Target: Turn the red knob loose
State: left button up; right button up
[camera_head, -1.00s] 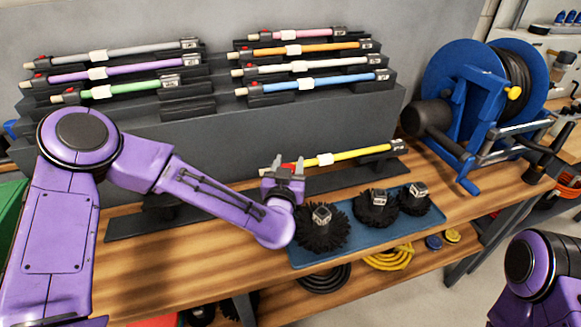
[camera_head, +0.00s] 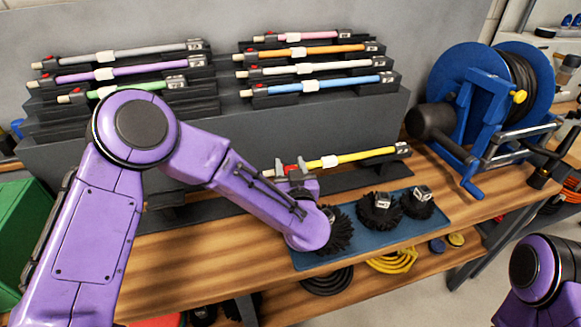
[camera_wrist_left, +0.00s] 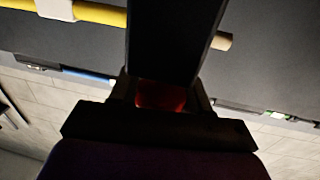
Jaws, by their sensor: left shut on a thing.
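The yellow rod (camera_head: 350,158) lies on a low dark rack on the workbench, with a white label on it and a square metal end at right. The red knob (camera_head: 288,171) is on its left, dark-collared end. My left gripper (camera_head: 295,167) is at that end, its fingers shut on the knob. In the left wrist view the red knob (camera_wrist_left: 161,95) shows dark red between the fingers, mostly covered by them. The yellow rod (camera_wrist_left: 98,13) runs off to the upper left there. My right gripper is out of view; only part of my right arm shows.
Several round black brushes (camera_head: 380,210) stand on a blue tray (camera_head: 330,258) just in front of the rod. Other coloured rods (camera_head: 315,84) lie on the stepped grey rack behind. A blue hose reel (camera_head: 480,100) stands at right.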

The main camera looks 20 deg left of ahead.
pick_arm(q)
jog(key=shift+w+r, duration=0.15)
jog(key=shift+r, duration=0.25)
jog(key=o, duration=1)
jog(key=shift+c, duration=0.2)
jog(key=shift+f, duration=0.1)
jog(key=shift+s+d+f, duration=0.1)
jog(key=shift+s+d, duration=0.05)
jog(key=shift+s, duration=0.2)
jog(key=b+v, duration=0.1)
jog(key=v, duration=0.9)
jog(key=shift+b, duration=0.4)
